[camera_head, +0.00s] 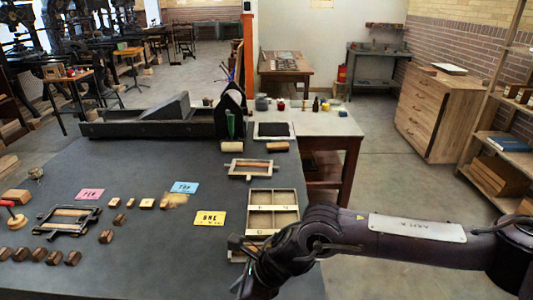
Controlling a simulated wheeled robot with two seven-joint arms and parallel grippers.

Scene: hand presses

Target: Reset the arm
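My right arm comes in from the right edge and reaches across the front right of the dark table (150,255). Its gripper (240,250) is at the near side of a wooden compartment tray (272,196) and covers part of it. Whether the fingers are open or shut is hard to make out, and I cannot tell whether they touch anything. My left arm and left gripper are not in view.
Pink (90,195), blue (185,187) and yellow (209,219) cards lie on the table among small wooden blocks. A dark frame (66,221) lies at left. A lighter wooden frame (250,169) lies behind the tray. A dark press (160,118) stands along the back.

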